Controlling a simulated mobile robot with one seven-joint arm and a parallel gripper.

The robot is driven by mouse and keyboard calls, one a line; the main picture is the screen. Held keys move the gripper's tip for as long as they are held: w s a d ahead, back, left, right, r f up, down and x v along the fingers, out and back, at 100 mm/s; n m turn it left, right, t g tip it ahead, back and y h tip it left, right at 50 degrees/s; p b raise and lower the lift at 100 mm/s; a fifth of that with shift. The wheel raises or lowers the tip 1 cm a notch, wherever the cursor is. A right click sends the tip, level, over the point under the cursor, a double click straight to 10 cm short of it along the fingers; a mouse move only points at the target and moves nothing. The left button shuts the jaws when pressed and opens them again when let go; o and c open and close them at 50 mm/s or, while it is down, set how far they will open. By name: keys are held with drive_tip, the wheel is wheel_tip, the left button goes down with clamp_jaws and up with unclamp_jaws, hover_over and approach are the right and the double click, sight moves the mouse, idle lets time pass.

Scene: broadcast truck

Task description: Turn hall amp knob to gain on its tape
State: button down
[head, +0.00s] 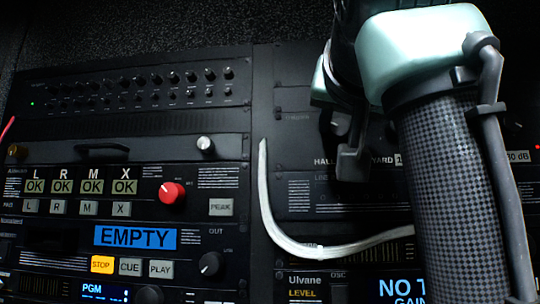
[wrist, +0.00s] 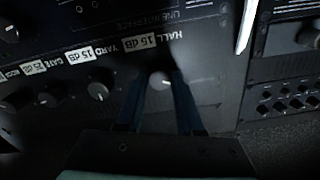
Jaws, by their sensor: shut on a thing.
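The hall amp knob (wrist: 161,80) is a small dark round knob with a pale pointer mark, seen in the wrist view between my fingers. The white tape by the HALL label reads 15 dB (wrist: 142,42). My gripper (wrist: 158,86) is shut on the hall knob, one finger on each side. There my gripper and arm hide the knob and most of the amp row.
In the wrist view the yard knob (wrist: 98,91), its tape also reading 15 dB (wrist: 86,56), and the gate knob (wrist: 46,99) sit in the same row. A white cable (head: 272,215) hangs left of my gripper. A red knob (head: 171,193) is further left.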

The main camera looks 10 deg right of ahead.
drive_tip(key=m, duration=0.6)
drive_tip(key=shift+a+r+m+b, duration=0.1)
drive_tip(key=shift+m+b, duration=0.2)
drive_tip(key=m, duration=0.6)
idle(0.4)
drive_tip(key=c, duration=0.5)
unclamp_jaws()
drive_tip(key=shift+c, duration=0.2)
drive_tip(key=b+v, duration=0.6)
drive_tip(key=v, duration=0.7)
drive_tip(key=shift+b, duration=0.4)
